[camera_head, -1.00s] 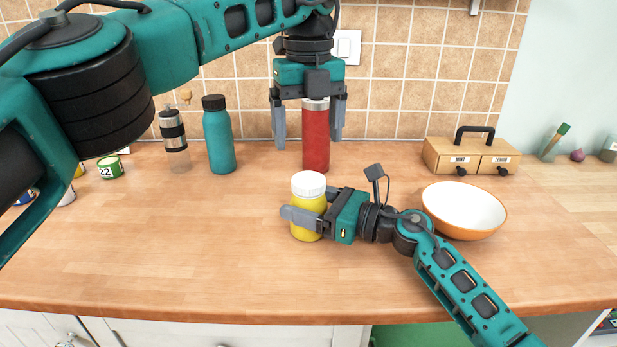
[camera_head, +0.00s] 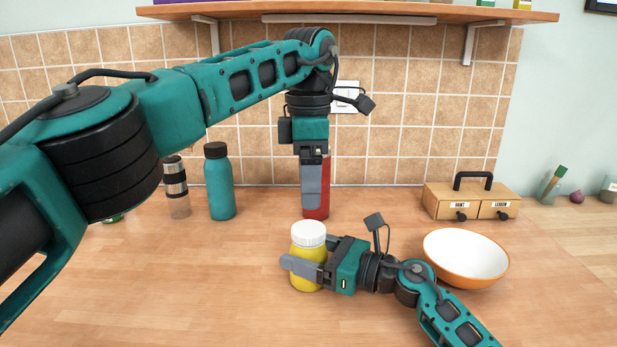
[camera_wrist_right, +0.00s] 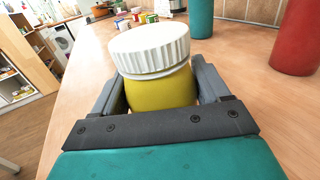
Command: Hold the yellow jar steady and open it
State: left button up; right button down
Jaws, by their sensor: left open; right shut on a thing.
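The yellow jar (camera_head: 308,272) stands upright on the counter with its white ribbed lid (camera_head: 309,234) on. In the right wrist view the jar (camera_wrist_right: 160,92) sits between the fingers, with its lid (camera_wrist_right: 150,48) above them. My right gripper (camera_head: 303,268) is shut on the jar's body from the right side. My left gripper (camera_head: 312,196) points down above and behind the jar, clear of the lid. It is open and empty, seen edge-on so that one finger covers the other.
A red bottle (camera_head: 323,200) stands behind my left gripper. A teal bottle (camera_head: 219,185) and a steel grinder (camera_head: 176,188) stand at the left. An orange-rimmed bowl (camera_head: 466,256) and a wooden drawer box (camera_head: 470,200) are at the right. The front counter is clear.

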aim_at(308, 228)
pick_arm(q)
jog(key=m, duration=0.5)
jog(key=shift+m, duration=0.4)
jog(key=m, duration=0.3)
jog(key=shift+m, duration=0.3)
jog(key=m, duration=0.9)
jog(key=shift+f, duration=4)
jog(key=shift+c, duration=0.2)
